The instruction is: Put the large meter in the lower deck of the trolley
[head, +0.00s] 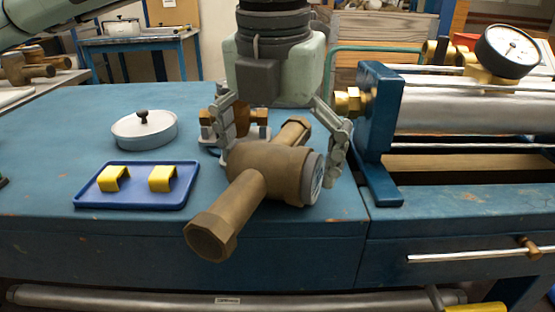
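The large meter (263,168) is a brown-bronze body with a long pipe through it and a grey round face on its right side. My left gripper (282,165) comes down from above with one finger on each side of the meter body, and looks shut on it. The meter's near pipe end overlaps the bench's front edge; I cannot tell how far it is above the bench top. My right gripper is not in view. I cannot identify the trolley or its lower deck for certain.
On the blue bench (50,130) are a blue tray (137,198) with two yellow blocks and a grey lidded pan (144,130). Another brass fitting (207,125) is partly hidden behind my gripper. A test rig (380,130) with a gauge (508,51) stands right. A blue-framed table (140,40) stands behind.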

